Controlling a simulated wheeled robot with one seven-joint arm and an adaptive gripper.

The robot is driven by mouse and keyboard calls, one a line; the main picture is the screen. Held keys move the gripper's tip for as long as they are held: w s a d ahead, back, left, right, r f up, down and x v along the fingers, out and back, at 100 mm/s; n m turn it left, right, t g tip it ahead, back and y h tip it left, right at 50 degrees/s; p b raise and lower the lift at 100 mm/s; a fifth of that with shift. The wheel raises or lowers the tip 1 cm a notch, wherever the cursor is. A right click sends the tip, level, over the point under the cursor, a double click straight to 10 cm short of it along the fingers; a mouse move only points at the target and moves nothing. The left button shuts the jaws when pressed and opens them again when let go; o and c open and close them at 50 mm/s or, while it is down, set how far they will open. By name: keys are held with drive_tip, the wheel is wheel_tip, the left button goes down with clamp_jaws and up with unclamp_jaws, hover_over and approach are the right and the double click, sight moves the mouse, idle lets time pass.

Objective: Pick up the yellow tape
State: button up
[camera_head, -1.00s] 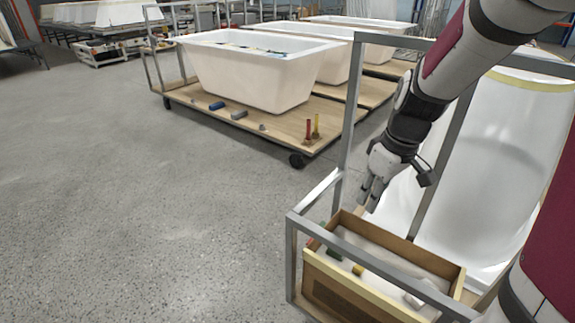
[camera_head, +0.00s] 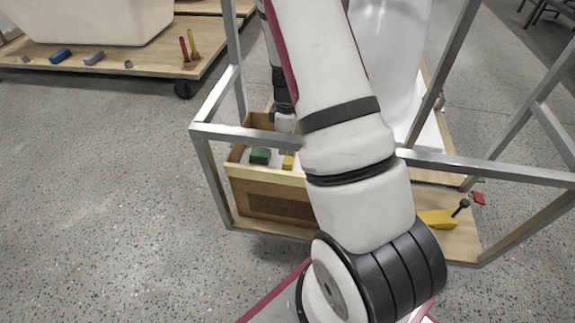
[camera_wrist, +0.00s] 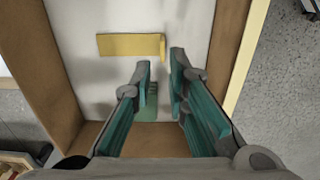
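The yellow tape (camera_wrist: 128,44) lies on the pale floor of the wooden box (camera_wrist: 225,60), ahead of my fingertips in the wrist view. In the head view a small yellow piece (camera_head: 288,161) is visible in the box, partly cut off by my arm. My gripper (camera_wrist: 160,68) is open and empty, pointing down into the box, with its fingertips just short of the tape. A green object (camera_wrist: 149,108) lies below, partly behind the left finger. In the head view my arm hides most of the box's right side.
The box's walls stand close around my fingers. Metal frame bars (camera_head: 215,130) surround the box. A yellow tool (camera_head: 438,218) lies on the cart's board at right. A board with small items (camera_head: 125,62) is at upper left. Open floor (camera_head: 90,200) lies left.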

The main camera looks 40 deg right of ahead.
wheel_tip(320, 180, down, 3)
drive_tip(key=shift+b, duration=0.4)
drive_tip(key=shift+s+f+b, duration=0.15)
drive_tip(key=shift+f+b, duration=0.6)
drive_tip(key=shift+f, duration=0.6)
drive_tip(key=shift+s+f+b, duration=0.1)
drive_tip(key=shift+f+b, duration=0.6)
drive_tip(key=shift+f, duration=0.6)
clamp_jaws()
